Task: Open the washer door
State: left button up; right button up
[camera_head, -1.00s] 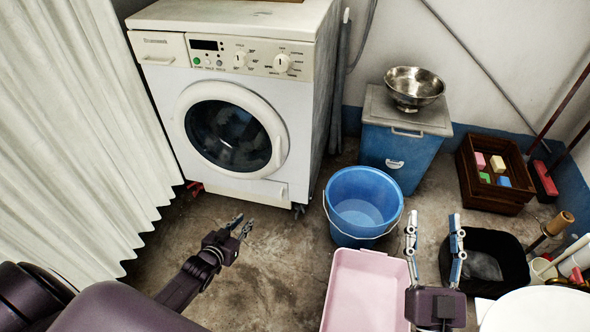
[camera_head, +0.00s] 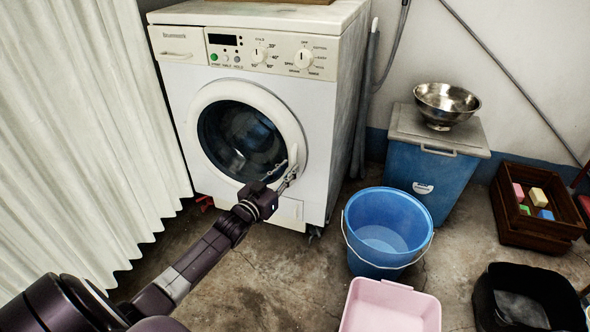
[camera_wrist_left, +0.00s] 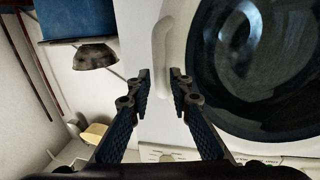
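The white washer (camera_head: 300,90) stands at the back with its round door (camera_head: 243,140) closed. A dark glass pane sits inside the white door ring, also at the right in the left wrist view (camera_wrist_left: 255,60). A pale upright handle (camera_head: 293,158) is on the ring's right side. My left gripper (camera_head: 284,172) is at the lower right of the door, by the handle. In the left wrist view my left gripper (camera_wrist_left: 162,78) has its fingers apart, with the handle (camera_wrist_left: 160,45) just beyond the gap between the tips. I cannot tell whether they touch. My right gripper is out of view.
A blue bucket (camera_head: 353,235) stands on the floor right of the washer. A blue bin (camera_head: 405,175) with a metal bowl (camera_head: 446,100) is behind it. A pink tub (camera_head: 390,308) and a black tub (camera_head: 487,300) lie in front. A white curtain (camera_head: 70,140) hangs at left.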

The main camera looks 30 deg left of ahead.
aim_at(292, 165)
pick_arm(q)
jog(key=shift+w+a+b, duration=0.15)
jog(key=shift+w+b, duration=0.5)
jog(key=shift+w, duration=1.1)
grip_shut()
